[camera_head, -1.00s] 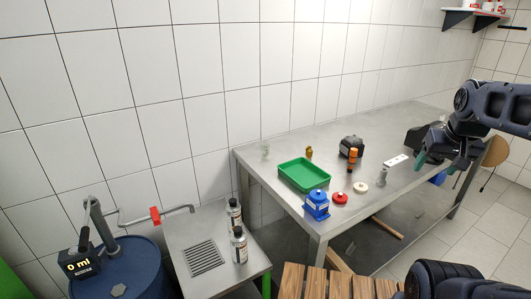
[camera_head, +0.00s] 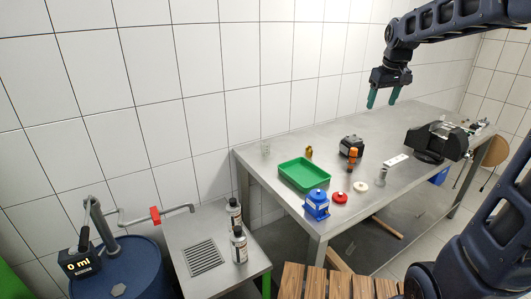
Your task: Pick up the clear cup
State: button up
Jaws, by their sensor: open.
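The clear cup (camera_head: 265,149) is small and see-through and stands on the far left corner of the steel table (camera_head: 390,135), near the tiled wall. Its outline is faint. My gripper (camera_head: 382,99) hangs in the air above the back of the table, to the right of the cup and well apart from it. Its two green fingers point down and are spread apart, with nothing between them.
A green tray (camera_head: 304,174), a blue container (camera_head: 317,204), a red round part (camera_head: 339,197), an orange-topped bottle (camera_head: 353,159) and a dark block (camera_head: 351,145) stand on the table. A black device (camera_head: 436,141) is at right. Bottles (camera_head: 239,245) stand on the lower bench.

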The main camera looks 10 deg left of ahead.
jog(key=w+a+f+n, duration=0.2)
jog(key=w+a+n, duration=0.1)
jog(key=w+a, duration=0.75)
jog(key=n+g, duration=0.3)
jog(key=n, duration=0.4)
send_over(265, 144)
jog(key=s, duration=0.2)
notch_tip(265, 144, down, 28)
jog(key=r, duration=0.1)
jog(key=shift+h, duration=0.3)
jog(key=shift+d+f, duration=0.2)
jog(key=shift+f, duration=1.35)
jog(key=shift+d+f, duration=0.2)
jog(key=shift+f, duration=1.35)
jog(key=shift+c, duration=0.5)
jog(key=c, duration=1)
